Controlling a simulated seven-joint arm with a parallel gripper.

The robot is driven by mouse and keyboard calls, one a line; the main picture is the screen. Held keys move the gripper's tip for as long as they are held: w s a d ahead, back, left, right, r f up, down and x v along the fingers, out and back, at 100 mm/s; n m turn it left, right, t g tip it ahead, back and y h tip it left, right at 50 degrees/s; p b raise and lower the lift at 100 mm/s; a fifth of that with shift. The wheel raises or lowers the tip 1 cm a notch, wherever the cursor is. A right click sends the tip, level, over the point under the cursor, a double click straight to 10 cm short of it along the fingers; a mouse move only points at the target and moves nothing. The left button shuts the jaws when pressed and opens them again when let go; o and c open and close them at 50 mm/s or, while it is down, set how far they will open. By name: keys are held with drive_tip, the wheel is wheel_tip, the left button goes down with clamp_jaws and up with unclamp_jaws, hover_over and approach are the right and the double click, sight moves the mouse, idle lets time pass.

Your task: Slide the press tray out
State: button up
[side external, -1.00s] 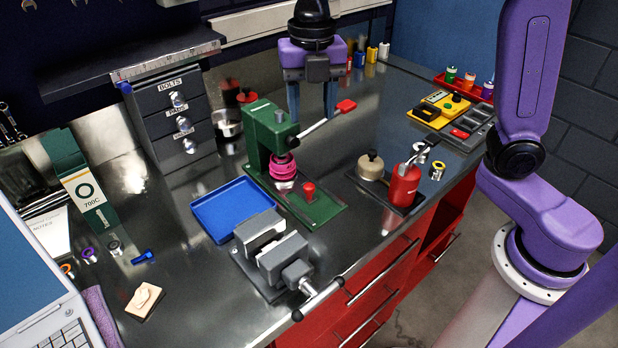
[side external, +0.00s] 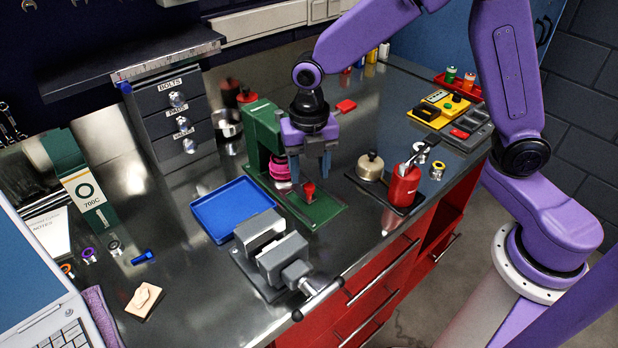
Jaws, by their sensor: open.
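The green press (side external: 262,137) stands near the middle of the bench. Its flat green tray (side external: 322,208) lies at its foot and carries a small red knob (side external: 309,190). A pink ring-shaped part (side external: 279,170) sits under the press head, partly hidden by my gripper. My gripper (side external: 310,178) points down with its fingers apart, just above or around the red knob; I cannot tell whether they touch it. The press lever's red end (side external: 346,106) shows behind my gripper, and most of the lever is hidden.
A grey vise (side external: 275,255) stands in front, near the bench edge. A blue tray (side external: 232,208) lies left of the press tray. A red canister (side external: 404,185) and a brass-coloured lidded pot (side external: 371,166) stand on a dark base to the right.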

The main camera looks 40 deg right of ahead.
sight(309, 185)
drive_tip(key=shift+f, duration=1.55)
clamp_jaws()
drive_tip(key=s, duration=0.8)
drive_tip(key=shift+s, duration=0.4)
unclamp_jaws()
